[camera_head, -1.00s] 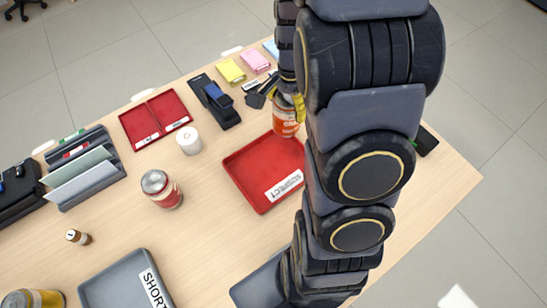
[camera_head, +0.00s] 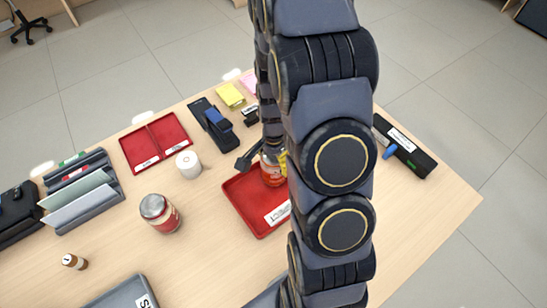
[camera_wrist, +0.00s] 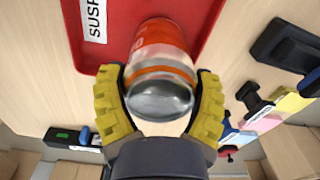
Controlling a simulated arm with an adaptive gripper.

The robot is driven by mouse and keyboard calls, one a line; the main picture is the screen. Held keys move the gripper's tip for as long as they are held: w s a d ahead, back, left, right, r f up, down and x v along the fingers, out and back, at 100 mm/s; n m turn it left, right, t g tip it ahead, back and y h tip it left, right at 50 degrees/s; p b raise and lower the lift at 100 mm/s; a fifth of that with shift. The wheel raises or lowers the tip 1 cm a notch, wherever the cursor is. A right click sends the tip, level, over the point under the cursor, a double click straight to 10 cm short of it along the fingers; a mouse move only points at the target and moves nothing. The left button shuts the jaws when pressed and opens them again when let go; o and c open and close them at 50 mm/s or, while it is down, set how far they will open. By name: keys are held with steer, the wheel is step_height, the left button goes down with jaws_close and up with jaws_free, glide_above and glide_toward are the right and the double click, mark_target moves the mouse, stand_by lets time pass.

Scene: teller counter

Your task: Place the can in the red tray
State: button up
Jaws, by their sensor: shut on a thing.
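My gripper (camera_wrist: 162,106) has yellow padded fingers, shut on either side of an orange-red and white can (camera_wrist: 163,50) with a silver end. In the head view the can (camera_head: 271,173) shows at the back right part of the red tray (camera_head: 241,206), partly hidden by my arm. In the wrist view the can overlaps the red tray (camera_wrist: 200,12); I cannot tell whether it touches the tray floor. The tray has a white label at its front. A second red and cream can (camera_head: 160,213) stands on the table, left of the tray.
A white roll (camera_head: 188,164) stands behind the tray's left side, near a two-part red tray (camera_head: 155,143). A black stapler-like device (camera_head: 213,124) lies at the back. A grey tray (camera_head: 120,294) is at the front left. A black box (camera_head: 405,147) lies right of my arm.

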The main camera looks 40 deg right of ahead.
steer(key=o, duration=1.1)
steer(key=shift+f, duration=0.1)
steer(key=shift+o, duration=0.2)
step_height(320, 180, up, 12)
steer(key=shift+f, duration=0.1)
steer(key=s+a+r+n+g, duration=0.1)
steer(key=s+a+r+n, duration=0.4)
steer(key=s+n, duration=0.3)
steer(key=s+a+r+n, duration=0.6)
steer(key=s+a+n, duration=0.2)
steer(key=s, duration=0.1)
steer(key=shift+s+r+g, duration=0.15)
steer(key=shift+r+g, duration=0.05)
steer(key=shift+g, duration=0.2)
